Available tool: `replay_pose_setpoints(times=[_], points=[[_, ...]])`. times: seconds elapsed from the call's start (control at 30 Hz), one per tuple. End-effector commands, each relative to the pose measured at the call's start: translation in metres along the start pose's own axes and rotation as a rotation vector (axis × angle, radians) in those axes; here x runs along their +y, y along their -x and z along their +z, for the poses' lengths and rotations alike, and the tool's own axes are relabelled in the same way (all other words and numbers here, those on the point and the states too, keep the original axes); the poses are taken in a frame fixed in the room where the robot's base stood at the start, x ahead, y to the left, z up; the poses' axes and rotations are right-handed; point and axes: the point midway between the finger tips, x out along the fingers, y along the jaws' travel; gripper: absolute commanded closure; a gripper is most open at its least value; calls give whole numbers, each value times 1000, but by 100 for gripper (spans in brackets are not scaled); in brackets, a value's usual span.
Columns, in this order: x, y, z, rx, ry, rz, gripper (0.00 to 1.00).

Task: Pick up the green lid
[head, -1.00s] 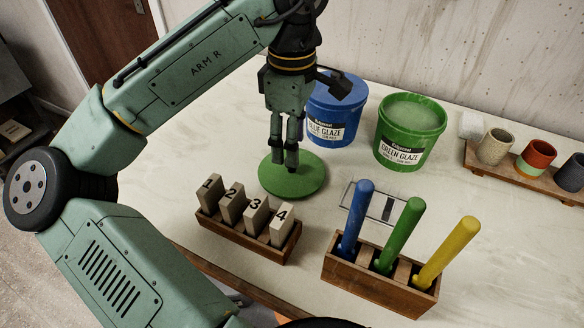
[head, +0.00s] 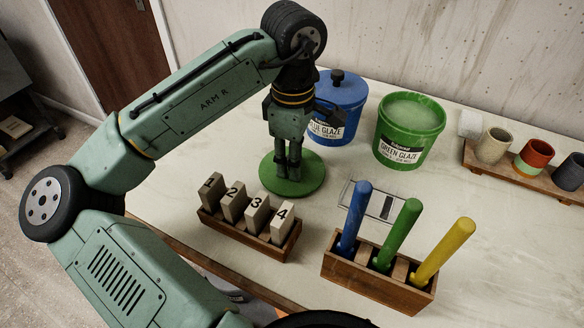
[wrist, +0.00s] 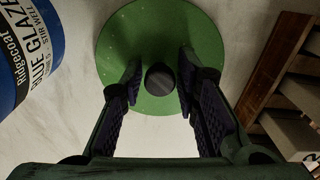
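The green lid (head: 308,178) lies flat on the pale table, in front of the blue bucket. In the wrist view the lid (wrist: 130,40) shows as a green disc with a dark round knob (wrist: 160,79) at its middle. My gripper (head: 288,174) points down over the lid, its fingertips low and close to it. In the wrist view my gripper (wrist: 160,82) is open, with one finger on each side of the knob and a narrow gap showing. The head view hides the knob behind the fingers.
The blue glaze bucket (head: 345,92), with a blue lid, stands close behind my gripper. The open green glaze bucket (head: 402,148) is to its right. The numbered-block rack (head: 240,235) is just in front of the lid. A box of coloured sticks (head: 375,283) stands front right.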

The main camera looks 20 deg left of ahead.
Motion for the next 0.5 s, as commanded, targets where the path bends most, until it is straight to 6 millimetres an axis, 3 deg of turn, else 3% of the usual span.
replay_pose_setpoints(times=[0.37,0.5], points=[[0,0,0,0,0,0,99],[0,0,0,0,0,0,100]])
